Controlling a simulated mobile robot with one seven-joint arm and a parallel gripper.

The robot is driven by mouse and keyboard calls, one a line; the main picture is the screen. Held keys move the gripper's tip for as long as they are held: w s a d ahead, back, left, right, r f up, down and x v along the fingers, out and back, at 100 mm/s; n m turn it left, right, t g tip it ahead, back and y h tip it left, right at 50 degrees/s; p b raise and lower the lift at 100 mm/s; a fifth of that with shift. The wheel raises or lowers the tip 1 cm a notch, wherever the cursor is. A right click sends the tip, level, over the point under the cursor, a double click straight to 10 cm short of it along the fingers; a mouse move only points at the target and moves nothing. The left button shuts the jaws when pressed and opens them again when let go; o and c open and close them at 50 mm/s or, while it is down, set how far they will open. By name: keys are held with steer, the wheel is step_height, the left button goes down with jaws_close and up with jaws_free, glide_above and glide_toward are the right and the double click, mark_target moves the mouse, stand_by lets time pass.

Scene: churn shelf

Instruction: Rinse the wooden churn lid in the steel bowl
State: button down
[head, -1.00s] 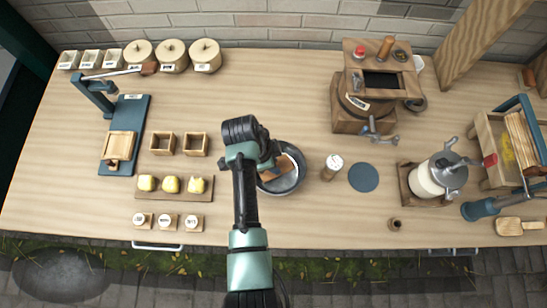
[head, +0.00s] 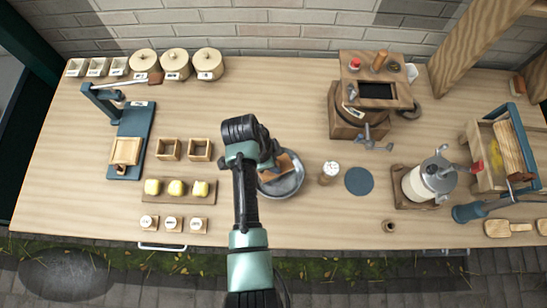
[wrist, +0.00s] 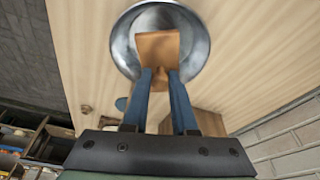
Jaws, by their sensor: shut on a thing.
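The wooden churn lid (wrist: 158,48) is a flat, light-brown, roughly square piece with a narrower part towards my fingers. My gripper (wrist: 160,76) is shut on that narrower part, with a blue finger on each side. The steel bowl (wrist: 121,45) is round and grey, and the lid shows within its rim in the wrist view. In the head view the bowl (head: 292,190) stands near the table's front, and the lid (head: 288,164) shows over it beside my gripper (head: 272,165). My wrist hides the bowl's left part. I cannot tell whether the lid touches the bowl.
A shaker (head: 329,173) and a blue disc (head: 359,181) lie just right of the bowl. A wooden churn box (head: 345,123) stands behind them. A board with yellow pieces (head: 176,188) lies left of my arm. The table between the bowl and back wall is mostly clear.

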steer(key=shift+r, duration=0.1)
stand_by(0.5)
step_height(320, 180, up, 4)
steer(key=p, duration=0.4)
stand_by(0.4)
